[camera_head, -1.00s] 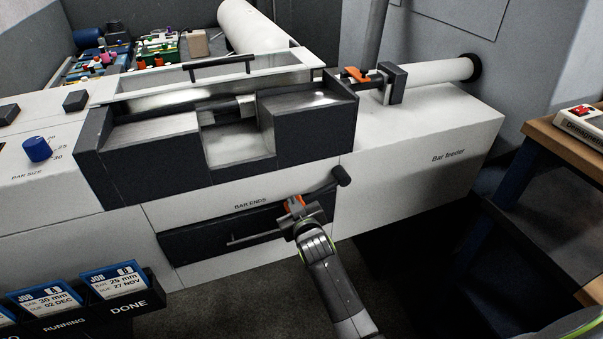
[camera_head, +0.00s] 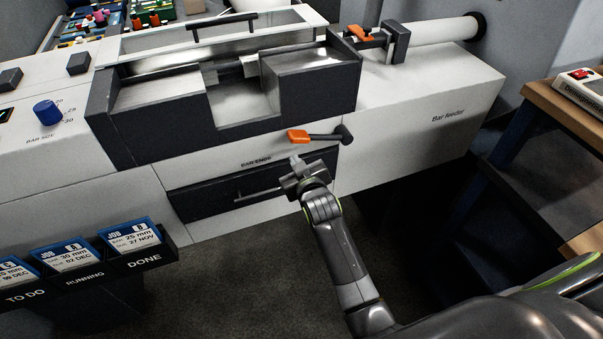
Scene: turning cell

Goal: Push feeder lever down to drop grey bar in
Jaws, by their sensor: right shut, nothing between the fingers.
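The feeder lever, a dark rod with an orange grip (camera_head: 298,136), sticks out roughly level to the left from its dark pivot (camera_head: 345,135) on the machine's front. My right gripper (camera_head: 296,162) is shut and empty. It is just below the orange grip, in front of the bar ends drawer, and looks apart from the lever. The bar feeder (camera_head: 452,92) is the white cabinet on the right, with a white tube (camera_head: 445,31) on top. I cannot make out a loose grey bar. My left gripper is out of view.
The bar ends drawer (camera_head: 225,184) has a protruding handle (camera_head: 257,194). A blue bar size knob (camera_head: 46,112) is on the left. Job cards stand in a dark rack (camera_head: 146,261) at lower left. A wooden table (camera_head: 560,108) stands at right. Floor before the drawer is clear.

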